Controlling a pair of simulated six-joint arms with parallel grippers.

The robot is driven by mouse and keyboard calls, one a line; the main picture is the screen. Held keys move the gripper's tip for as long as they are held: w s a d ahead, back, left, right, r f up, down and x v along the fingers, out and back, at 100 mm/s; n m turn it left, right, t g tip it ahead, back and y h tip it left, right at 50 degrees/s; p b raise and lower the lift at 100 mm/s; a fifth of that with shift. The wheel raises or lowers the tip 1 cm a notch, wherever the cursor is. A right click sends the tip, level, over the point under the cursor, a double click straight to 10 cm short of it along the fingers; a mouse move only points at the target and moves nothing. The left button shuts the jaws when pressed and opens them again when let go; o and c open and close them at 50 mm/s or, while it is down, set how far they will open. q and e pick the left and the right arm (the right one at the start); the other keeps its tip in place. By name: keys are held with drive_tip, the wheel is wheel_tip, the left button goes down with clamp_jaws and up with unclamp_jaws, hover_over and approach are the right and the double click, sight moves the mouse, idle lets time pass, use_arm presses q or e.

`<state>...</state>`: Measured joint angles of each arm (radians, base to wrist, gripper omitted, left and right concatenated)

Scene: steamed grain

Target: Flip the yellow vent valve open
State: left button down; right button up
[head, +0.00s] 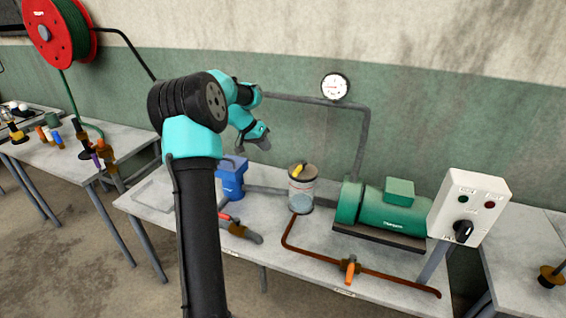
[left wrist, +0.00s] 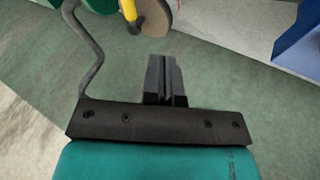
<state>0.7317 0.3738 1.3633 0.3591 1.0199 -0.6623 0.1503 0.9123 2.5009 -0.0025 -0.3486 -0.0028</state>
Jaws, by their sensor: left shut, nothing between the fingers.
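The yellow vent valve (head: 298,169) sits on the brown lid of a clear canister (head: 301,194) on the middle table. In the left wrist view the yellow valve (left wrist: 129,10) is at the top edge, partly cut off, beside the brown round lid (left wrist: 157,16). My left gripper (head: 262,143) is raised above the table, up and left of the canister and apart from it. Its fingers (left wrist: 164,62) are together with nothing between them. My right gripper is not in view.
A blue container (head: 232,178) stands left of the canister. A green motor (head: 385,210) and a white control box (head: 468,205) stand to the right. A brown pipe with an orange-handled valve (head: 349,267) runs along the front. A gauge (head: 335,86) hangs behind.

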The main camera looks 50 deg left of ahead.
sight(299, 171)
use_arm(q)
drive_tip(key=w+d+f, duration=0.6)
drive_tip(key=f, duration=0.3)
drive_tip(key=shift+w+d, duration=0.15)
drive_tip(key=shift+d, duration=0.05)
idle(0.3)
